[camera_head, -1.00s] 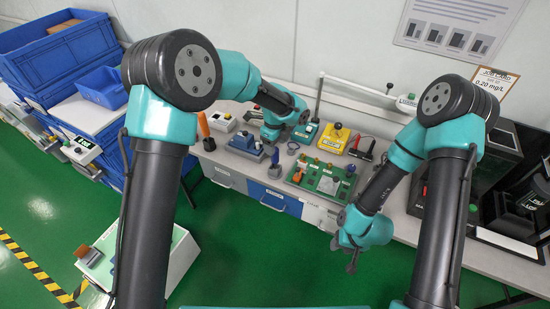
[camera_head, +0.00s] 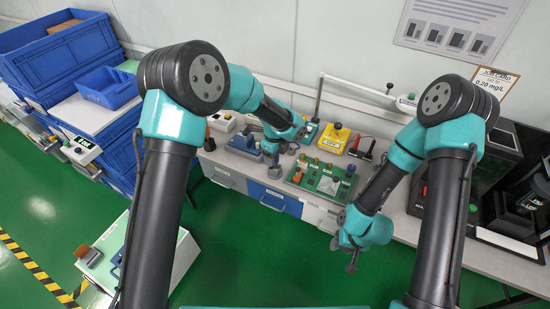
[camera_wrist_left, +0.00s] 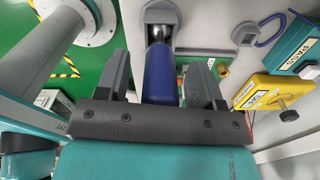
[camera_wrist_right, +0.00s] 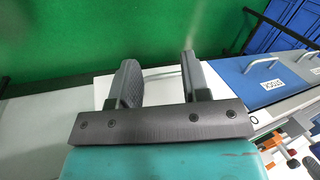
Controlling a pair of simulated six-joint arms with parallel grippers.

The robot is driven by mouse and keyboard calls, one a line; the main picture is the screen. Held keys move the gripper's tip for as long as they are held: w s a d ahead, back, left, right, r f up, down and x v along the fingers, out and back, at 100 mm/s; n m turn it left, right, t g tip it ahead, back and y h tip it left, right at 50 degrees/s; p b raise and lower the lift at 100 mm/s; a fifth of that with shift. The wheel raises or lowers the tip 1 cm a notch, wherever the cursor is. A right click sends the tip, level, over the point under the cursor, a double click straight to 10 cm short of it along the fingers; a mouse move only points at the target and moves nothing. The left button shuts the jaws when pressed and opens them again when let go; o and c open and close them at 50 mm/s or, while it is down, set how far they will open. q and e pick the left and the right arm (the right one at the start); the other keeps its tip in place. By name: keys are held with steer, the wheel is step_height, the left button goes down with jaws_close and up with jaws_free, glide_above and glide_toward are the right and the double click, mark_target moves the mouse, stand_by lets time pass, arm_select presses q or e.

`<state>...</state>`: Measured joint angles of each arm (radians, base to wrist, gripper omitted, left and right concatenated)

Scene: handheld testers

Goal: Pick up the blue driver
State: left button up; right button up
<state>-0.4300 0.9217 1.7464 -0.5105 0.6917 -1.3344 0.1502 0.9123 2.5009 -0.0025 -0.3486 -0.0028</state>
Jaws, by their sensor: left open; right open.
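The blue driver (camera_wrist_left: 160,78) shows in the left wrist view with its blue handle between the two fingers of my open left gripper (camera_wrist_left: 160,70). There are gaps on both sides of the handle. Its dark end reaches toward a grey holder (camera_wrist_left: 160,15). In the head view, my left gripper (camera_head: 274,166) is over the bench, and I cannot make out the driver behind it. My right gripper (camera_head: 349,260) is open and empty in front of the bench edge; it also shows in the right wrist view (camera_wrist_right: 160,70).
A green board with small parts (camera_head: 318,178) lies right of my left gripper. A yellow box (camera_head: 335,138) and a teal box (camera_wrist_left: 297,55) stand behind. A blue block device (camera_head: 245,145) is to the left. Blue crates (camera_head: 55,65) are stacked at far left.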

arm_select(q)
steer(key=c, duration=1)
steer(key=shift+r, duration=0.1)
steer(key=shift+r, duration=1.55)
steer(key=shift+s+r, duration=0.2)
steer(key=shift+s, duration=0.05)
steer(key=s, duration=0.5)
steer(key=s+r, duration=0.1)
steer(key=s, duration=0.9)
steer(key=shift+s+r, duration=0.15)
steer(key=shift+s, duration=0.1)
steer(key=shift+w, duration=0.1)
